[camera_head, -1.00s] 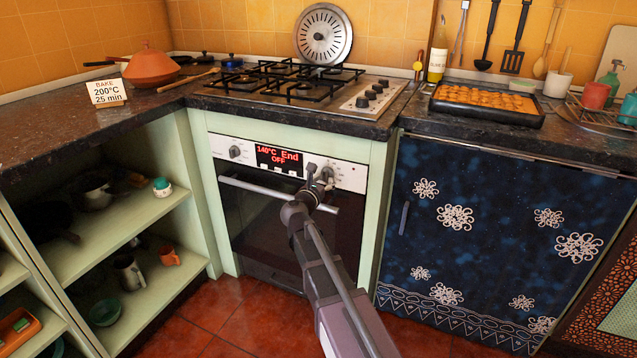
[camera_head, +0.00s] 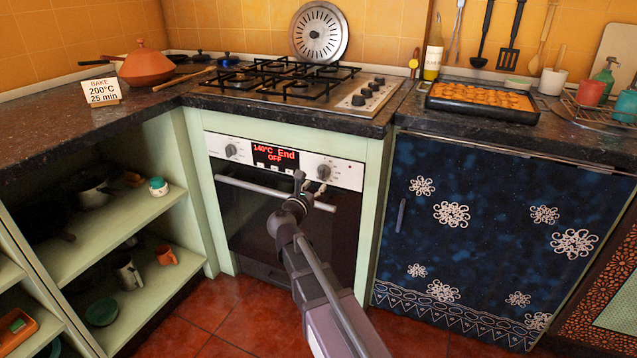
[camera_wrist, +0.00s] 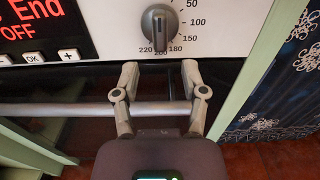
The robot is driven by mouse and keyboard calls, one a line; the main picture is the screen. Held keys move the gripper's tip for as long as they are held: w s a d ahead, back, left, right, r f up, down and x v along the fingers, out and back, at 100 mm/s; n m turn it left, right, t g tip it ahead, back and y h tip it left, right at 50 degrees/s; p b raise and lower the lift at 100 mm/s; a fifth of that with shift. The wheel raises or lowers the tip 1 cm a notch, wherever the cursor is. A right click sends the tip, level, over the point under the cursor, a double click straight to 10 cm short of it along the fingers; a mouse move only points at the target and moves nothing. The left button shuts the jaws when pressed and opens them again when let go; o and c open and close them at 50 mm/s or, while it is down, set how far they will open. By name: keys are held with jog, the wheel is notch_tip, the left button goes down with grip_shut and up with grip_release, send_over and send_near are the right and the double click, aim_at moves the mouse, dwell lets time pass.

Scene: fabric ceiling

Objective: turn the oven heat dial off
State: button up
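The oven's right dial (camera_head: 323,172) is a round dark knob on the white control panel (camera_head: 212,140). In the wrist view this heat dial (camera_wrist: 160,25) has an upright grip bar and numbers from 50 to 220 around its right and lower side. I cannot tell which end of the bar is the pointer. The red display (camera_head: 275,154) reads "140°C End OFF". My gripper (camera_wrist: 161,72) is open and empty just below the dial, its two fingertips apart and clear of the knob. In the head view my gripper (camera_head: 309,186) is in front of the oven door.
The oven door handle (camera_head: 262,188) runs behind my gripper fingers. A left dial (camera_head: 231,150) is on the same panel. The hob (camera_head: 225,94) and counter are above. A blue patterned curtain (camera_head: 500,180) hangs to the right, and open shelves (camera_head: 105,235) are on the left.

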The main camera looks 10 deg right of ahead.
jog(key=v, duration=0.7)
jog(key=shift+a, duration=0.1)
jog(key=s+d+f+m+g+y, duration=0.1)
jog(key=s+d+f+m+g, duration=0.75)
jog(key=m, duration=0.55)
jog(key=s+a+f+m+g+y+p, duration=0.1)
jog(key=s+f+m+g+y, duration=0.2)
jog(key=s+f+m+y, duration=0.25)
jog(key=s+a+f+m+g+y, duration=0.2)
jog(key=s+f+m+g+y, duration=0.15)
jog(key=s+m, duration=0.4)
notch_tip(320, 180, up, 38)
jog(key=w+m+p, duration=0.1)
jog(key=m+p, duration=0.1)
jog(key=p, duration=3.6)
jog(key=shift+w+r+y, duration=0.15)
jog(key=shift+w+y, duration=0.15)
jog(key=shift+w, duration=0.1)
